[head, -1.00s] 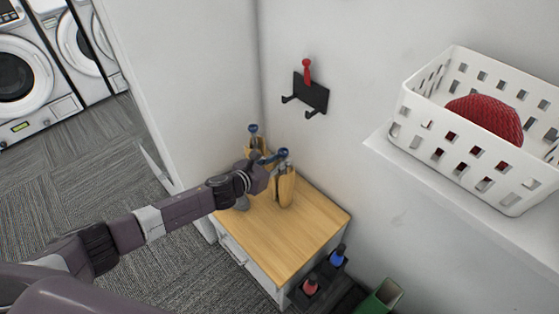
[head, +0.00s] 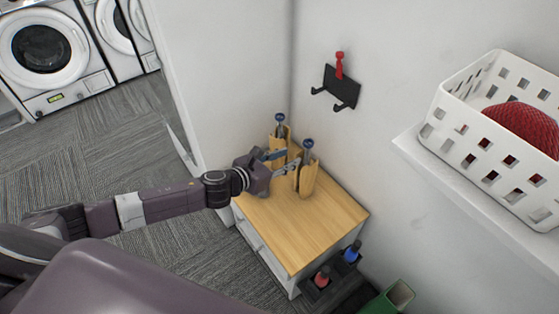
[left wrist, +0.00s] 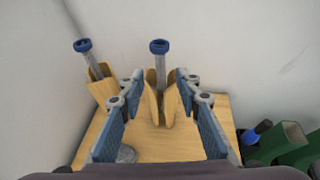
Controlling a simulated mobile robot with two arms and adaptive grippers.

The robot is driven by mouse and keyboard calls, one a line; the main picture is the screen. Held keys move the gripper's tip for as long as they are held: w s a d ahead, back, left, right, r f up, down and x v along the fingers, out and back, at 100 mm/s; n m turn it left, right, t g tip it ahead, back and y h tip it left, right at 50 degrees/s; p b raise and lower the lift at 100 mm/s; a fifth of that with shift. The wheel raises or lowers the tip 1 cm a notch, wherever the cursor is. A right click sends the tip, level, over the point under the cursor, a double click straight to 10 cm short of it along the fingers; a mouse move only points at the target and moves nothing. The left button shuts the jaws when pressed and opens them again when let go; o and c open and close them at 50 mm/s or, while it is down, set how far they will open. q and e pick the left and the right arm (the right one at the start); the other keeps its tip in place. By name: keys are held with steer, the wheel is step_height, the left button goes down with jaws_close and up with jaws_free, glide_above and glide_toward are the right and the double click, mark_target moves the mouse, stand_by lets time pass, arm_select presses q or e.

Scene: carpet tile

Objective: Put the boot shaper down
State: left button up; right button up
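A wooden boot shaper (head: 308,178) with a blue knob stands upright on the wooden top of a small cabinet (head: 305,235). A second, similar shaper (head: 278,146) stands behind it, nearer the corner. My left gripper (head: 284,161) is open just left of the nearer shaper. In the left wrist view, its blue-padded fingers (left wrist: 158,82) are spread wide, with the nearer shaper (left wrist: 152,100) between and beyond them, apparently untouched. The second shaper (left wrist: 101,84) leans slightly at the left there. My right gripper is not in view.
A black hook rack (head: 342,88) with a red item hangs on the wall. A white basket (head: 455,140) holding something red sits on a shelf at right. Red and blue bottles (head: 322,277) and a green container (head: 392,299) are beside the cabinet. The cabinet's front top is clear.

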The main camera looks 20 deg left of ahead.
arm_select(q)
steer(key=v, duration=0.3)
steer(key=shift+s+r, duration=0.1)
steer(key=shift+s, duration=0.05)
